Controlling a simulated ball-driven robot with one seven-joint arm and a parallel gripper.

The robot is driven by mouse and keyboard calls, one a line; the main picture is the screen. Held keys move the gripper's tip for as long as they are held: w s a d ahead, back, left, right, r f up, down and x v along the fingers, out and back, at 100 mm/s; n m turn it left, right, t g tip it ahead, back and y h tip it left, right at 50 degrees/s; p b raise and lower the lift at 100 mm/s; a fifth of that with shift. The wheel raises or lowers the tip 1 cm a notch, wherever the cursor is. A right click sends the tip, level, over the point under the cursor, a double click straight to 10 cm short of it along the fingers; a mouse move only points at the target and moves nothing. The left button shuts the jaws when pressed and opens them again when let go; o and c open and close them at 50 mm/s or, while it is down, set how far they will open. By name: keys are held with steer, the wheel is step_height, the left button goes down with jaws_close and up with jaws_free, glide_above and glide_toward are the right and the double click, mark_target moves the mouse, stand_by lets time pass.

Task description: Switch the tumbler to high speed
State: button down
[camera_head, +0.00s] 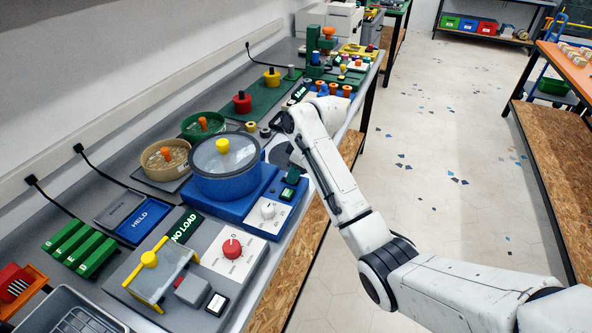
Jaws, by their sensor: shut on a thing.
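The tumbler (223,176) is a blue drum with a clear lid and a yellow knob, on a blue base. Its white front panel carries a white dial (267,211); a small dark green part (292,177) sits just behind the panel. The dial's pointer is too small to read surely.
A station with a red dial (232,248) and yellow guard (152,273) stands nearer. Bowls of brown pellets (165,163) and green rim (203,122) stand left of the drum. Red and orange knobs line the bench beyond.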

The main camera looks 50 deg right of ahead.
steer(key=shift+w+a+r+g+p, duration=0.15)
steer(key=shift+w+r+g+p, duration=0.2)
steer(key=shift+g+p, duration=0.5)
steer(key=shift+w+f+g+h+p, duration=0.15)
steer(key=shift+g+h+p, duration=0.4)
steer(key=shift+g, duration=0.2)
steer(key=c, duration=0.9)
jaws_free()
steer(key=shift+r+p, duration=2.2)
steer(key=shift+r, duration=3.15)
